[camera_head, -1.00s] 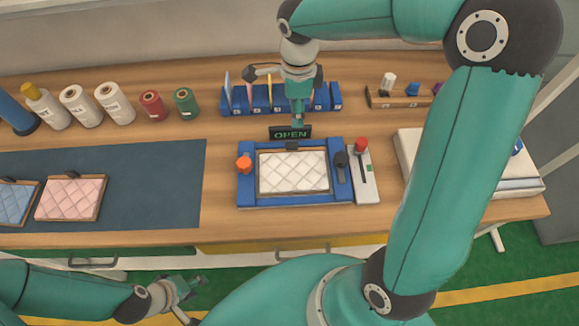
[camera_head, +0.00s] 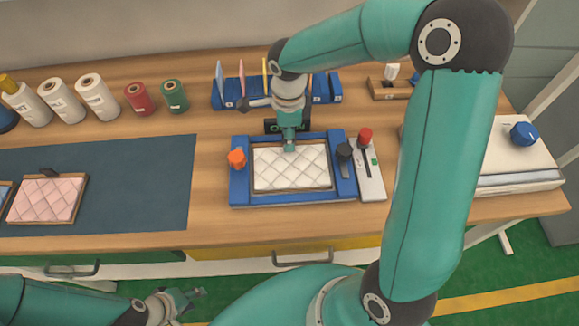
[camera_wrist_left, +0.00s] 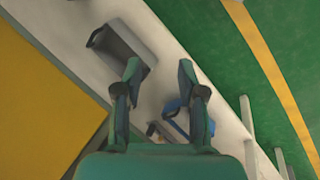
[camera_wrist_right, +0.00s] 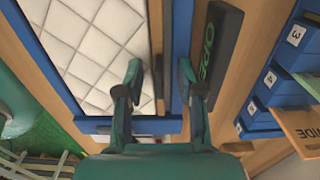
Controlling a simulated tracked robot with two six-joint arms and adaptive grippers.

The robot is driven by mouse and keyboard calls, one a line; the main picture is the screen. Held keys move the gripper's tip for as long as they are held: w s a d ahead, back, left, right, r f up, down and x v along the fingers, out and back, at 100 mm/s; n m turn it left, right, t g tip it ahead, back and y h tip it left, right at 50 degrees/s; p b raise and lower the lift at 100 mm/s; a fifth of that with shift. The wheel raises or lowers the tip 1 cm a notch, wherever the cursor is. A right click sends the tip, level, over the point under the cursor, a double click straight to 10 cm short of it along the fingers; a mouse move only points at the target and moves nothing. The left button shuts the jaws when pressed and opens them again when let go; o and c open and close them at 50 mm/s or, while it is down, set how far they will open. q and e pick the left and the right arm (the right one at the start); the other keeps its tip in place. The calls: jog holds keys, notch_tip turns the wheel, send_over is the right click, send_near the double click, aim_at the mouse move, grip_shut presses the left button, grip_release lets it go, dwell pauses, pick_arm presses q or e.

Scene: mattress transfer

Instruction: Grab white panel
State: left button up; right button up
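The white panel (camera_head: 284,168), quilted with a thin wooden frame, lies in a blue fixture (camera_head: 290,199). It also shows at upper left in the right wrist view (camera_wrist_right: 90,40). My right gripper (camera_head: 289,147) reaches down over the panel's far edge and hides the dark tab there. In the right wrist view its fingers (camera_wrist_right: 160,75) are apart, one on each side of that edge; whether they touch is unclear. My left gripper (camera_head: 184,298) is open and empty, low in front of the table; its fingers (camera_wrist_left: 160,75) are apart.
An OPEN sign (camera_wrist_right: 215,45) stands just behind the fixture, beside my right gripper. The fixture has an orange knob (camera_head: 237,158); a red-knobbed lever (camera_head: 365,136) stands to its right. A pink panel (camera_head: 47,199) lies on the dark mat (camera_head: 140,190). Numbered blue slots (camera_head: 335,90) stand behind.

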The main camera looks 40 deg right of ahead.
jog(key=shift+f, duration=0.1)
jog(key=shift+c, duration=0.3)
grip_shut()
jog(key=shift+r, duration=0.2)
